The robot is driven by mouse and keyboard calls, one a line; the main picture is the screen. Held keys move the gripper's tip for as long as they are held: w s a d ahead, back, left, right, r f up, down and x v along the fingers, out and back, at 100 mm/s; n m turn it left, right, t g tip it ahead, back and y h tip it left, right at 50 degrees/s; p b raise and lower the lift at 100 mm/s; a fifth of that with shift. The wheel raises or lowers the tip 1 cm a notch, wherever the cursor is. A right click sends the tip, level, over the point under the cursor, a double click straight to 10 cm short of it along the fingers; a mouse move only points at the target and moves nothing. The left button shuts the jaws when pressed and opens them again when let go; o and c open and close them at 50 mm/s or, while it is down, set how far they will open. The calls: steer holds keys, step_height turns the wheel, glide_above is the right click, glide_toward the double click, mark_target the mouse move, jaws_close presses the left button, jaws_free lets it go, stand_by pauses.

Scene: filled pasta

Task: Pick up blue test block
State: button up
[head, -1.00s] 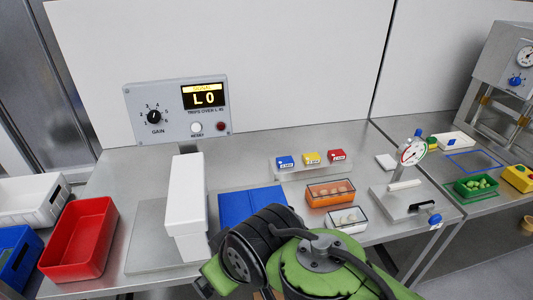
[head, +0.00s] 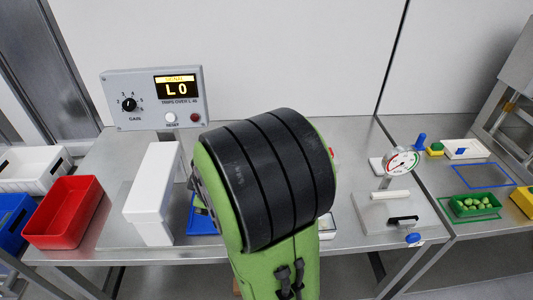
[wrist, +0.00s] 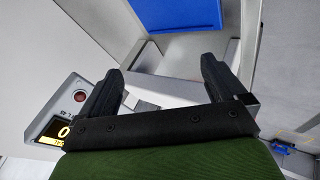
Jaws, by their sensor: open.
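The blue test block is not visible in either view now; in the head view my raised green and black arm covers the part of the bench where the small coloured blocks stood. Beyond the fingers are pale grey surfaces and a blue mat (wrist: 176,14). In the head view the gripper is hidden behind the arm. A bit of the blue mat shows left of the arm (head: 203,222).
A white box (head: 152,190), a red bin (head: 64,212) and the signal panel (head: 155,97) are left of the arm. The panel also shows in the wrist view (wrist: 62,115). A dial gauge stand (head: 402,162) and green tray (head: 474,206) are at right.

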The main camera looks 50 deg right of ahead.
steer(key=s+d+f+n+t+h+p, duration=0.1)
steer(key=s+d+f+n+h+p, duration=0.25)
steer(key=d+n, duration=0.7)
steer(key=s+d+f+n+t+h+p, duration=0.15)
steer(key=d+f+n+h, duration=0.25)
steer(key=d+f+n, duration=0.5)
steer(key=shift+n, duration=0.45)
steer(key=x, duration=0.5)
steer(key=r+b+x, duration=0.1)
steer(key=x, duration=0.5)
steer(key=d+r+x, duration=0.1)
steer(key=x, duration=0.5)
steer(key=shift+d+b, duration=0.15)
steer(key=shift+b, duration=0.25)
steer(key=shift+r, duration=0.1)
steer(key=c, duration=1.1)
